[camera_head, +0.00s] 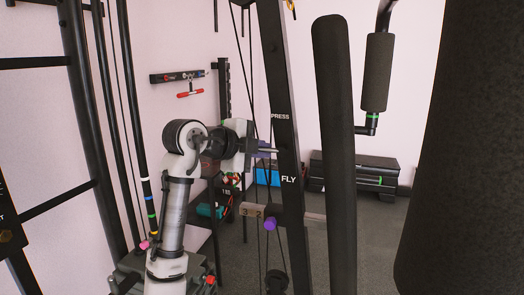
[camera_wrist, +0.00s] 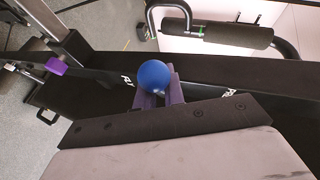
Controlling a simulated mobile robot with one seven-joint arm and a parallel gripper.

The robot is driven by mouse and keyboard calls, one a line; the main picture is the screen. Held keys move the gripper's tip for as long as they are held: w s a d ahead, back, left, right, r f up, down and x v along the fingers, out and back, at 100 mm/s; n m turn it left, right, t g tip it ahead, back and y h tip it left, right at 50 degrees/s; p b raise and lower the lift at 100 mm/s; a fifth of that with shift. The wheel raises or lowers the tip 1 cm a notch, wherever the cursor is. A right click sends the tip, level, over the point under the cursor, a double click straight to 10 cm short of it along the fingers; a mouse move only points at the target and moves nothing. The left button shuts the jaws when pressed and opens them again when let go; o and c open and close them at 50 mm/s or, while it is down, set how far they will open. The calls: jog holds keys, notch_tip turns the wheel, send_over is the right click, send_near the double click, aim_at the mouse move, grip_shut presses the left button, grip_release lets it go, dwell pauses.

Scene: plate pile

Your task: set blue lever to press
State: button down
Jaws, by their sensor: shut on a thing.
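The blue lever's round knob (camera_wrist: 154,76) shows in the wrist view, between the purple-grey fingers of my gripper (camera_wrist: 160,92), which is shut on it. The black upright (camera_head: 276,90) carries a white PRESS label (camera_head: 280,116) above and a white FLY label (camera_head: 288,180) below. In the head view my gripper (camera_head: 264,147) is at the upright's left side, at a height between the two labels. The blue knob is not clearly visible there. In the wrist view the knob sits between the partly hidden labels.
A purple knob (camera_head: 270,224) sits lower on the upright; it also shows in the wrist view (camera_wrist: 56,66). A long black pad (camera_head: 335,150) stands just right of the upright. A foam roller (camera_head: 377,72) hangs beyond it. Dark cables run near my gripper.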

jog(key=shift+w+a, duration=0.1)
jog(key=shift+a, duration=0.05)
jog(key=c, duration=1.5)
grip_release()
jog(key=shift+a, duration=0.1)
jog(key=b+v, duration=0.3)
jog(key=v, duration=1)
jog(key=shift+s+a, duration=0.15)
jog(key=shift+s, duration=0.2)
